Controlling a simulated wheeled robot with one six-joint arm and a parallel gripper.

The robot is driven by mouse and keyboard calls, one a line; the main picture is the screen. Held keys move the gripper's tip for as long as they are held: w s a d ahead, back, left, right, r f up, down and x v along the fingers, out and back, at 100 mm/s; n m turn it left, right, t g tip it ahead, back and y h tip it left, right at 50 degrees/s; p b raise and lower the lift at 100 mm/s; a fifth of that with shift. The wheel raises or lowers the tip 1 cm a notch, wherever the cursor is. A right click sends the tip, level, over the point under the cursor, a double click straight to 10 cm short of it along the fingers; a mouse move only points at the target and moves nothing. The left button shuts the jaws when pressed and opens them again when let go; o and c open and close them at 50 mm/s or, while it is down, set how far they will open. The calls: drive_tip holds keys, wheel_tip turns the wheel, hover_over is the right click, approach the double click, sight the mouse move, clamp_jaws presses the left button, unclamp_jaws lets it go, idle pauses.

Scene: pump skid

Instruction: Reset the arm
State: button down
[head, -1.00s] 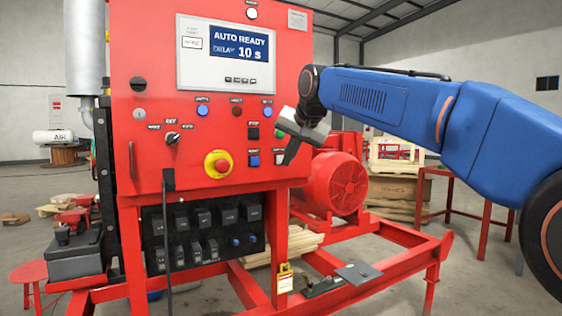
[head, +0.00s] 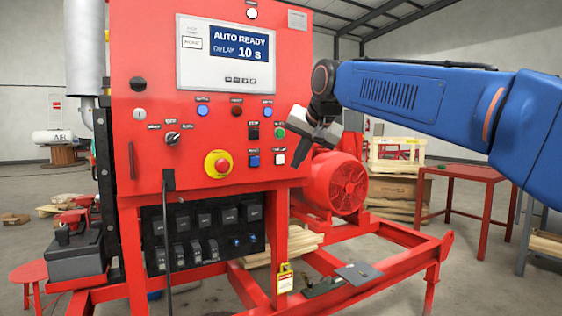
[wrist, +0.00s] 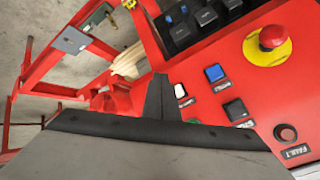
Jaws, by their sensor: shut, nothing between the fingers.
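My gripper (head: 298,150) is in front of the right edge of the red control panel (head: 150,95) in the head view, its fingers pointing down and left. It is shut and empty. In the wrist view its dark fingers (wrist: 161,98) stand before the panel face. The panel screen (head: 240,50) reads AUTO READY, DELAY 10 s. The red emergency stop on its yellow ring (head: 218,164) is left of my gripper; the wrist view shows it too (wrist: 272,38). A green button (head: 280,133), a blue button (head: 253,161) and a white one (head: 280,159) are close by the fingers.
A red motor (head: 338,185) sits on the skid frame (head: 400,262) behind and below my gripper. A yellow padlock tag (head: 285,279) hangs from the frame, and a grey plate (head: 358,273) lies on it. A red table (head: 470,173) stands at right.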

drive_tip(key=s+d+f+g+h, duration=0.1)
drive_tip(key=s+d+f, duration=0.7)
drive_tip(key=d, duration=0.2)
drive_tip(key=s+d+f+h, duration=0.2)
drive_tip(key=s+d+f, duration=0.6)
drive_tip(key=d, duration=0.2)
drive_tip(key=s+d+f+n+g, duration=0.1)
drive_tip(key=s+d+f, duration=0.4)
drive_tip(key=s+f, duration=0.6)
drive_tip(key=s+d+f+g+h, duration=0.1)
drive_tip(key=s+d+f, duration=0.5)
drive_tip(key=s+f, duration=0.5)
drive_tip(key=shift+d+f+n, duration=0.2)
drive_tip(key=shift+f+n, duration=0.2)
drive_tip(key=shift+f, duration=0.35)
